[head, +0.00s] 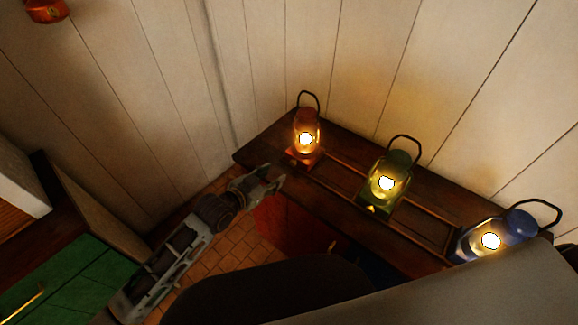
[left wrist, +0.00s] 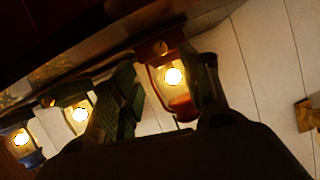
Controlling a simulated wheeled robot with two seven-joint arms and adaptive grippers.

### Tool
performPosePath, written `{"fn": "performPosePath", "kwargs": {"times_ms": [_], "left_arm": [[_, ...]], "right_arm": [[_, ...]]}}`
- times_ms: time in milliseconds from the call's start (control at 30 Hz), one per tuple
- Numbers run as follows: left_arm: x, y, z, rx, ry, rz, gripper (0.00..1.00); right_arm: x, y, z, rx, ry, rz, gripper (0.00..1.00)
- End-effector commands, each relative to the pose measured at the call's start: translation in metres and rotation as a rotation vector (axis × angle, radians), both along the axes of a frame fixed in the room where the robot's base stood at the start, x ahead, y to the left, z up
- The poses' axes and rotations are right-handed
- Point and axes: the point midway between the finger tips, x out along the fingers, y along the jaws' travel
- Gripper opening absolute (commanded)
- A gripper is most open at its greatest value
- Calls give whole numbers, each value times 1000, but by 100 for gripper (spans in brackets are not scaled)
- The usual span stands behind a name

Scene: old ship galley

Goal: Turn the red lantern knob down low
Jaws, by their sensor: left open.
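The red lantern (head: 306,150) stands upright and lit at the left end of the dark wooden counter. In the left wrist view it appears upside down (left wrist: 180,108), and a small round orange-brown knob (left wrist: 161,48) shows on its base. My left gripper (head: 279,178) is just in front of and left of the lantern, near the counter's front edge. Its fingers are apart, with the lantern seen between them in the left wrist view (left wrist: 165,78). The gripper looks empty, and I cannot tell whether a finger touches the knob. My right gripper is not in view.
A lit green lantern (head: 388,172) and a lit blue lantern (head: 515,228) stand to the right along the counter (head: 335,182). Plank walls rise behind. A red panel (head: 285,225) is below the counter, and green cabinet doors (head: 60,280) are at lower left.

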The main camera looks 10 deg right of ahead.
Motion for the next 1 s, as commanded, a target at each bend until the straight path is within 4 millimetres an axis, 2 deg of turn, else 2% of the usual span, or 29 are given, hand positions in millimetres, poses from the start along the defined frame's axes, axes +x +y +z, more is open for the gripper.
{"fn": "performPosePath", "kwargs": {"times_ms": [333, 1000], "left_arm": [[21, -24, -13, 0, 0, 0, 46], [57, -65, -35, -1, 0, 0, 46]], "right_arm": [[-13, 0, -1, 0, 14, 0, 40], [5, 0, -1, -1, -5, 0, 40]]}}
